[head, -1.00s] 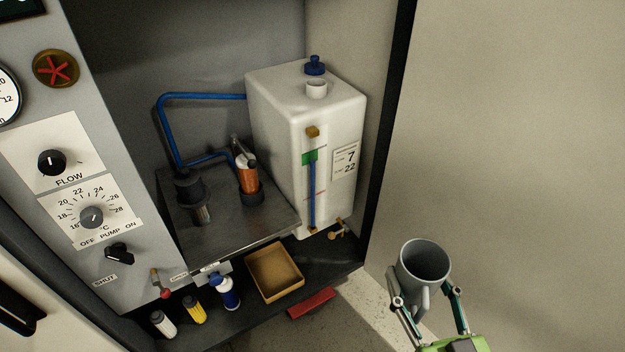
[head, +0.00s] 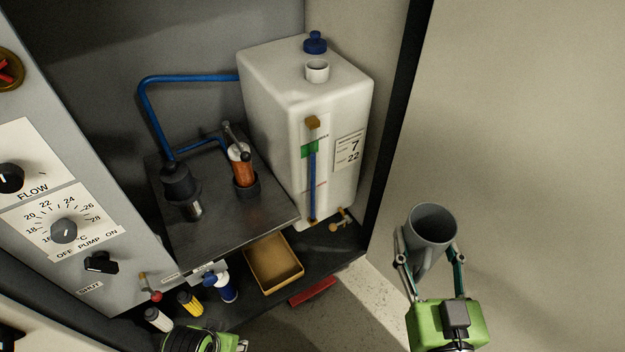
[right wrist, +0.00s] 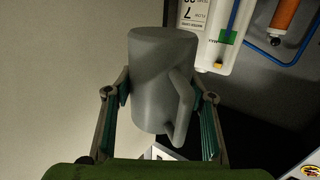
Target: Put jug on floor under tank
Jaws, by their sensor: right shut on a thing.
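The grey jug (head: 431,236) is upright with its open top showing in the head view. My right gripper (head: 431,262) is shut on it, one finger on each side. In the right wrist view the jug (right wrist: 160,80) sits between the fingers of my right gripper (right wrist: 160,115), its handle toward the right. The white tank (head: 303,130) stands in the cabinet, left of the jug, with a small brass tap (head: 340,222) low on its front. Part of my left arm shows at the bottom of the head view; its fingers are not visible.
A metal plate (head: 225,225) carries an orange cylinder (head: 242,167). A strip of pale floor (head: 385,300) shows between the cabinet and my right gripper.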

